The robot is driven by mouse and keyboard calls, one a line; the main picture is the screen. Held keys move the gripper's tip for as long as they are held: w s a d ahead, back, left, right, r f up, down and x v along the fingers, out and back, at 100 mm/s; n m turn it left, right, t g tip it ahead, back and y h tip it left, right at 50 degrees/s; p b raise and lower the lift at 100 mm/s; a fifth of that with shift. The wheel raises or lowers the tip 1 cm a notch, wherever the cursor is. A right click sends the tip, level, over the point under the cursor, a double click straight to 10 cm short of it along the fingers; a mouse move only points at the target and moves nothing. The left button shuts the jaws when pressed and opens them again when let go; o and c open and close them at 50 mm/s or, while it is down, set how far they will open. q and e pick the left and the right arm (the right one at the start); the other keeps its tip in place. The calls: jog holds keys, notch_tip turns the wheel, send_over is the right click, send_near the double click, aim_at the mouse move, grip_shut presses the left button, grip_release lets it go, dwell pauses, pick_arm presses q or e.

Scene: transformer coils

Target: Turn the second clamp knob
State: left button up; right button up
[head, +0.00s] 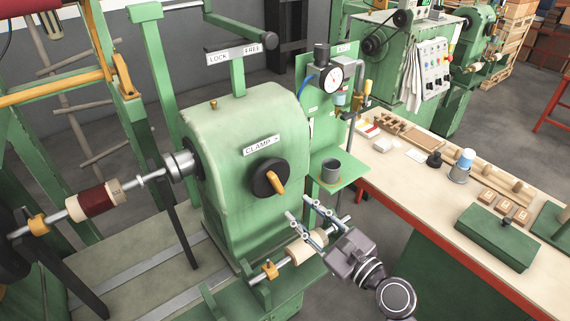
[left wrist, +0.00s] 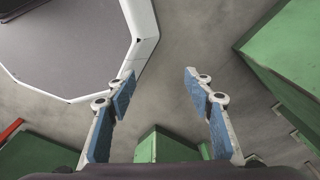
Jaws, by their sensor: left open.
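A black round clamp knob (head: 259,184) with a yellow handle sits on the front of the green machine housing (head: 230,130), under a plate reading "CLAMP" (head: 262,145). Its handle points down and right. I cannot tell whether this is the second knob. My right gripper (head: 299,207) is open, below and right of the knob and apart from it. Its fingers are over a pale wooden cylinder (head: 301,251) on a rod; I cannot tell if they touch it. My left gripper (left wrist: 160,73) is open and empty in the left wrist view, with floor behind it. It does not show in the head view.
A dial gauge (head: 329,77) and a grey cup (head: 331,170) on a green shelf stand right of the housing. A workbench (head: 400,185) with blocks and a green box (head: 497,236) is at right. A shaft with a dark red coil (head: 97,199) runs left.

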aim_at(279, 186)
jog(key=w+a+r, duration=0.1)
jog(key=w+a, duration=0.1)
jog(key=w+a+r+p, duration=0.1)
jog(key=w+a, duration=0.1)
jog(key=shift+w+r, duration=0.1)
jog(key=shift+r, duration=0.1)
jog(key=shift+x, duration=0.85)
jog(key=shift+d, duration=0.1)
pick_arm(q)
jog(key=shift+s+r, duration=0.6)
jog(key=shift+r, duration=0.15)
pick_arm(e)
jog(key=shift+w+f, duration=0.1)
grip_shut()
